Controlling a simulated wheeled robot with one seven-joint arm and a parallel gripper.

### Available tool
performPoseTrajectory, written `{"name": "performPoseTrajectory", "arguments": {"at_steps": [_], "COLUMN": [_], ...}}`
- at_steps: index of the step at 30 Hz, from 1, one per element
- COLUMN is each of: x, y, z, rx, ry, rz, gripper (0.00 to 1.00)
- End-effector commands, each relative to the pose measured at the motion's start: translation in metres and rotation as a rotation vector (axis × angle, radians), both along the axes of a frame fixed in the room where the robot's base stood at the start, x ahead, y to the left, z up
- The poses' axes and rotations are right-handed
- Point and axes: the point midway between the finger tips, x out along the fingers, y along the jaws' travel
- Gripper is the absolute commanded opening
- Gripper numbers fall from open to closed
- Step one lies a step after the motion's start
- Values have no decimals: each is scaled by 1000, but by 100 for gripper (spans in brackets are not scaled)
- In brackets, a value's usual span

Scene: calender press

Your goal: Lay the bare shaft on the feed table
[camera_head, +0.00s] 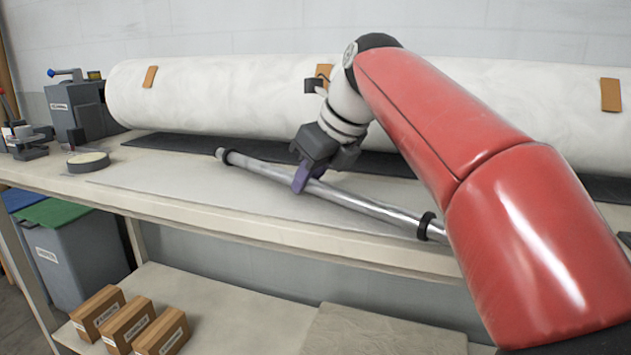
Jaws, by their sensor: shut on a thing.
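The bare shaft (362,203) is a long shiny metal bar with a dark collar near its right end and a grey cap at its left end. It lies slantwise at or just above the pale feed table (180,192); I cannot tell whether it touches. Its left end is farther back, and its right part reaches toward the table's front edge, where my red arm hides the end. My gripper (306,181) is shut on the shaft left of its middle, with purple fingertips around it.
A big white roll (225,95) with tan tabs lies along the back, behind a dark strip. A round dark disc (88,162), a grey machine (75,110) and a small clamp-like device (25,140) stand at the left. Several boxes (130,320) sit on the lower shelf beside bins (75,250).

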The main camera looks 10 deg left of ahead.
Motion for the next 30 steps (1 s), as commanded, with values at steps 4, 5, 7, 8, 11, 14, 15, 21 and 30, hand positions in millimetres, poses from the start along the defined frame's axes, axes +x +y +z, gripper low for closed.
{"name": "performPoseTrajectory", "arguments": {"at_steps": [4, 5, 7, 8, 11, 14, 15, 21, 30], "x": [0, 0, 0, 0, 0, 0, 0, 0, -13], "y": [0, 0, 0, 0, 0, 0, 0, -1, -27], "z": [-1, -2, -2, -2, -2, -2, -2, 3, 52], "rx": [1, 1, 0, 0, 0, 0, 0, 1, 2], "ry": [0, 0, 0, 0, 0, 1, 1, 0, -2], "rz": [0, 0, 0, 0, 0, 1, 1, 0, -2], "gripper": [0, 0, 27, 31, 42, 42, 42, 42, 42]}}
